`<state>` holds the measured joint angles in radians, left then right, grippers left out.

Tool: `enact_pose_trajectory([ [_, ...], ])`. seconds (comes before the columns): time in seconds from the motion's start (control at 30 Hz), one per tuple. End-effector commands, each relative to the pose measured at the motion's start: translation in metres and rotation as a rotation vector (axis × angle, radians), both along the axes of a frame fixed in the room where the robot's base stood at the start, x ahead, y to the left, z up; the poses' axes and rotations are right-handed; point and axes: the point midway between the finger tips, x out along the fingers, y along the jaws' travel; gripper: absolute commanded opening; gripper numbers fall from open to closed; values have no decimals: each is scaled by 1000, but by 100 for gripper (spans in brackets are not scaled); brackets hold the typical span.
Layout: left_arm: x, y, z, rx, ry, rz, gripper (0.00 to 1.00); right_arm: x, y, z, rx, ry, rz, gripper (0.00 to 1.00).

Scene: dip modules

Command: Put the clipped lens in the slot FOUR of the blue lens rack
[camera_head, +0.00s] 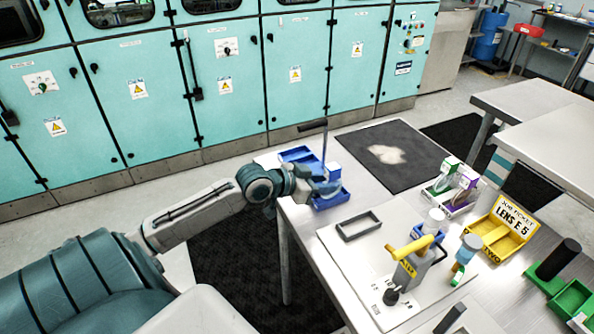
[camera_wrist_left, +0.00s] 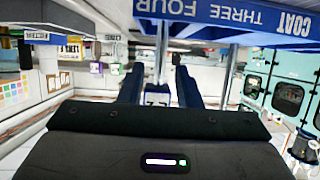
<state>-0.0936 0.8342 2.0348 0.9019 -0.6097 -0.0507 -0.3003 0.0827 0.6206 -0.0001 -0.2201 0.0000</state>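The blue lens rack (camera_head: 331,201) stands at the far left end of the metal table, partly hidden by my left gripper (camera_head: 308,180). In the left wrist view the rack (camera_wrist_left: 215,12) crosses the top, with upside-down labels COAT, THREE and FOUR. My left gripper's two fingers (camera_wrist_left: 159,90) stand apart there. A small pale piece (camera_wrist_left: 157,97) and a thin upright post (camera_wrist_left: 162,50) show between them; I cannot tell whether the fingers touch either. I cannot make out the clipped lens for certain. My right gripper is not in view.
A yellow tray (camera_head: 498,238) marked LENS E 5 stands at the right. A grey open frame (camera_head: 359,225) and a yellow-handled device (camera_head: 410,262) stand on a white board. A dark mat (camera_head: 425,170) lies behind. Green bins (camera_head: 572,298) stand at the front right.

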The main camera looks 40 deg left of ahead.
Motion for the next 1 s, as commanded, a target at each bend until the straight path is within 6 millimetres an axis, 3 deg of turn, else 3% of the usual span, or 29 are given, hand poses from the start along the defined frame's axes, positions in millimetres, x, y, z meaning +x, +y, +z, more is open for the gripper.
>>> enact_pose_trajectory([
  [0.37,-36,12,16,6,4,-9,31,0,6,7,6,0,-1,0],
  [0.7,-66,25,36,-1,5,0,31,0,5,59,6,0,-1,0],
  [1.0,-81,31,40,-1,1,-1,31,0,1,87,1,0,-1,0],
])
